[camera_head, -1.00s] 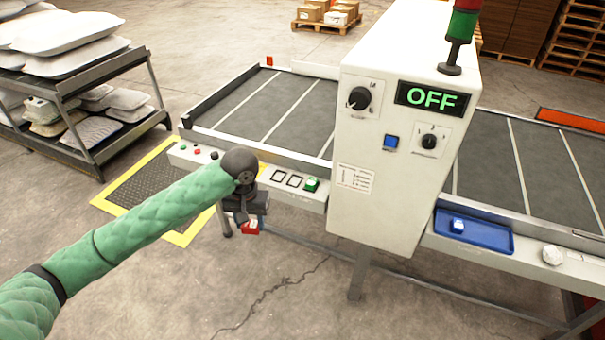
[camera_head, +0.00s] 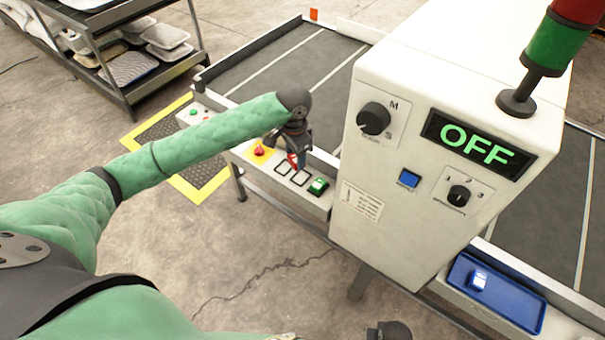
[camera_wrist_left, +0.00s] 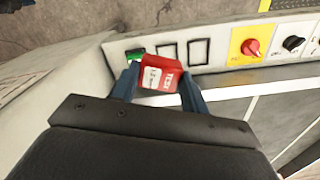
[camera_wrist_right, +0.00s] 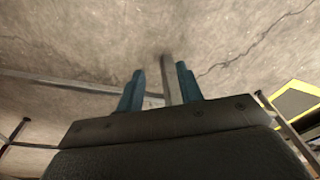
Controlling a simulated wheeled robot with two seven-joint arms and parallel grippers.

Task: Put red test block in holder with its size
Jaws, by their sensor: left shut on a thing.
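The red test block (camera_wrist_left: 160,74) is gripped between the fingers of my left gripper (camera_wrist_left: 162,85), with white print reading TEST and a white label too small to read surely. In the head view my left gripper (camera_head: 297,158) is over the front ledge at the holders, and the red block (camera_head: 292,160) is partly hidden. Two black-outlined holders show empty, the left one (camera_head: 283,168) and the middle one (camera_head: 300,178). The green block (camera_head: 318,187) sits at the right-hand place. I cannot tell whether the red block touches the ledge. My right gripper (camera_wrist_right: 160,90) is open and empty above the floor.
A red knob on a yellow plate (camera_head: 259,150) is left of the holders. The white control cabinet (camera_head: 370,210), with an OFF display (camera_head: 478,143), stands close on the right. A blue tray (camera_head: 520,308) holds a blue block (camera_head: 478,282).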

